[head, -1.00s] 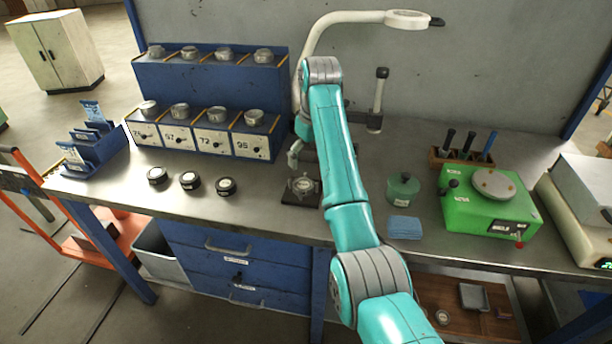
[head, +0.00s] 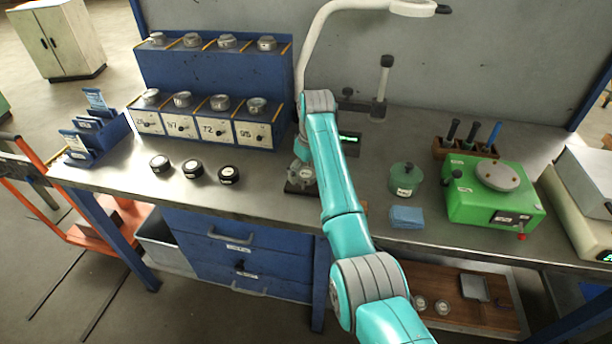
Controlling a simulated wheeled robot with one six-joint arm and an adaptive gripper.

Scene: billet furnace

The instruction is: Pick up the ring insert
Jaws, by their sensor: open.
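I cannot tell for sure which round part is the ring insert. A small grey metal piece (head: 302,173) stands on a dark base (head: 300,188) on the bench, partly covered by my arm. Three dark round pieces with pale tops, one of them the right-hand piece (head: 229,175), lie in a row left of it. Grey round parts (head: 221,102) sit on both tiers of a blue rack with numbered fronts (head: 215,133). My arm reaches up over the bench. Its end is hidden behind my own links, so I cannot make out my gripper or anything in it.
Right of my arm are a green lidded pot (head: 404,179), a blue cloth (head: 407,216) and a green machine (head: 493,190). A stand (head: 382,85) and a curved lamp (head: 310,45) rise behind. The front left of the bench is clear. Round pieces lie on a lower wooden shelf (head: 462,313).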

